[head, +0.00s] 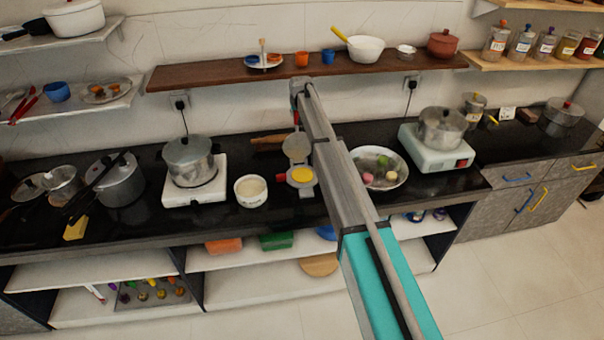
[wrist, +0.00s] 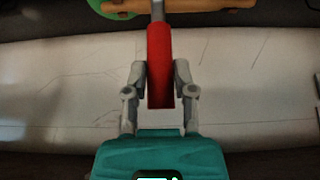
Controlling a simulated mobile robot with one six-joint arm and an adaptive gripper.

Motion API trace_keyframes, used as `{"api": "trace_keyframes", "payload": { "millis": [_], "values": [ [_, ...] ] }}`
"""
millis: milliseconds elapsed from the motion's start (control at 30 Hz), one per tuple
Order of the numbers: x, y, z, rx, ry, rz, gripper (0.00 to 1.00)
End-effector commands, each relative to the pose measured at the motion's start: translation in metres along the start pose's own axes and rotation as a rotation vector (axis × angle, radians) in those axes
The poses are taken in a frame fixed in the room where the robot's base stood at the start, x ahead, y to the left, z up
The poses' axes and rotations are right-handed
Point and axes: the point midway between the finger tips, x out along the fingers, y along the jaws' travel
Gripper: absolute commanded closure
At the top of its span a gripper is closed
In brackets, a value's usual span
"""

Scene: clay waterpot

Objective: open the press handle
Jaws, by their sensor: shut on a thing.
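The press (head: 297,150) stands on the dark counter, partly beside my arm in the head view. Its grey upper plate (head: 296,148) is raised behind the lower plate, where a yellow round piece (head: 302,177) lies. In the wrist view the red press handle (wrist: 160,50) runs between my gripper's (wrist: 160,72) two grey fingers, which are shut on it. A grey metal rod continues from the handle's far end. In the head view the gripper's fingers are small and hard to make out near the press.
A pot on a white stove (head: 194,190) and a white bowl (head: 251,191) stand left of the press. A plate of coloured balls (head: 399,172) and another stove (head: 436,150) stand right. A wooden shelf (head: 220,76) runs along the wall above.

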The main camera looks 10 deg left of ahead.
Motion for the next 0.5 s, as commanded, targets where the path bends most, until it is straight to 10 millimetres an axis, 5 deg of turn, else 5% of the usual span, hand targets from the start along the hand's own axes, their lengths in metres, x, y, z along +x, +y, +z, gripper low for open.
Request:
{"api": "trace_keyframes", "payload": {
  "millis": [500],
  "values": [
    [0.017,0.000,-0.018,0.000,0.002,0.000,0.83]
  ]
}}
